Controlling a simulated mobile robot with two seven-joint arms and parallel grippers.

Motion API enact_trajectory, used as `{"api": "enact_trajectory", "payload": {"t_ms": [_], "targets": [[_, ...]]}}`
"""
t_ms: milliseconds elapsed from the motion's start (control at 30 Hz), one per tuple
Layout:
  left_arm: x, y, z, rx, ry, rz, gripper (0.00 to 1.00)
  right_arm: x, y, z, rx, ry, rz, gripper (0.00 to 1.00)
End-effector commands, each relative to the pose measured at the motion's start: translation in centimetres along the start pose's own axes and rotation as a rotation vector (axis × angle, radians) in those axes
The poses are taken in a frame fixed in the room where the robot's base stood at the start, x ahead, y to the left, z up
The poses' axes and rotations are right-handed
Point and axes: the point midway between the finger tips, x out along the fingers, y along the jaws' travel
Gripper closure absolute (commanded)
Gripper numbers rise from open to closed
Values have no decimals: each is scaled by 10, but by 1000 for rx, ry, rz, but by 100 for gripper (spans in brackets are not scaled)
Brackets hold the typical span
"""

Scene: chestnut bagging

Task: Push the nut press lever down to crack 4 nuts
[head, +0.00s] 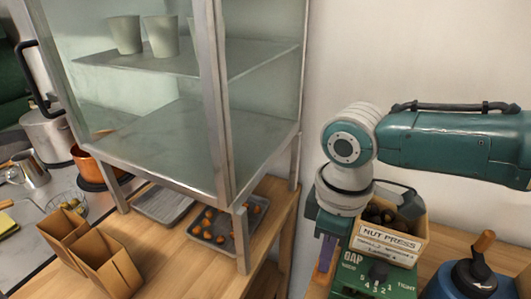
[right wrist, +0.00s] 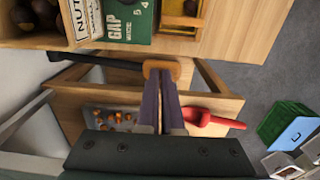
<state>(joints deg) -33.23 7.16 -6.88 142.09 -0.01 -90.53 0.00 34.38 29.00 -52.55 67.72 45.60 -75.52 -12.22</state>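My right gripper (head: 326,262) points down at the left side of the press. Its purple fingers are together in the right wrist view (right wrist: 162,82), with their tips at the handle. Whether they touch the handle is unclear. Nuts inside the press mechanism are hidden. My left gripper is not in view.
A green box marked "GAP" (head: 372,280) stands in front of the press. A blue device with a wooden knob (head: 478,278) is at the right. A glass cabinet (head: 215,110) stands left, above a tray of orange-brown nuts (head: 232,243). Paper bags (head: 105,268) stand at the front left.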

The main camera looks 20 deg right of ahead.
Motion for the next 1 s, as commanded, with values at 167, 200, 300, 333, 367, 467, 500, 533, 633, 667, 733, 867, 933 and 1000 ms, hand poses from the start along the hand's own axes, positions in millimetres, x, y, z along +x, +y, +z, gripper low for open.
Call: {"api": "enact_trajectory", "payload": {"t_ms": [167, 200, 300, 333, 367, 467, 500, 533, 633, 667, 733, 867, 933, 1000], "targets": [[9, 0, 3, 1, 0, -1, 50, 12, 0, 1, 1, -2, 2, 100], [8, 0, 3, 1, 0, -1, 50, 12, 0, 1, 0, -2, 2, 100], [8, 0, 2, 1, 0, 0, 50, 11, 0, 1, 0, -2, 2, 100], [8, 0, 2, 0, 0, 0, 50, 11, 0, 1, 0, -2, 1, 100], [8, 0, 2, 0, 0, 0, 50, 11, 0, 1, 0, -2, 1, 100], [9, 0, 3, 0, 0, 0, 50, 13, 0, 1, 0, -3, 1, 100], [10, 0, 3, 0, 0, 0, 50, 14, -1, 1, 0, -3, 0, 100], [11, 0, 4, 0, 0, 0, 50, 16, -1, 1, 0, -3, 0, 100], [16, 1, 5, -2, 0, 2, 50, 24, -3, 1, 0, -3, -1, 100], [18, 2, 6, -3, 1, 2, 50, 26, -3, 1, 0, -3, -1, 100], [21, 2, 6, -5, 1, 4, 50, 32, -5, 1, -1, -3, -2, 100], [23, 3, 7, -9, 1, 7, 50, 35, -5, 1, -1, -3, -2, 100], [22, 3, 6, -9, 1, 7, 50, 34, -5, 1, -1, -3, -2, 100], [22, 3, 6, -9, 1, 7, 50, 34, -5, 1, 0, -3, -2, 100]]}}
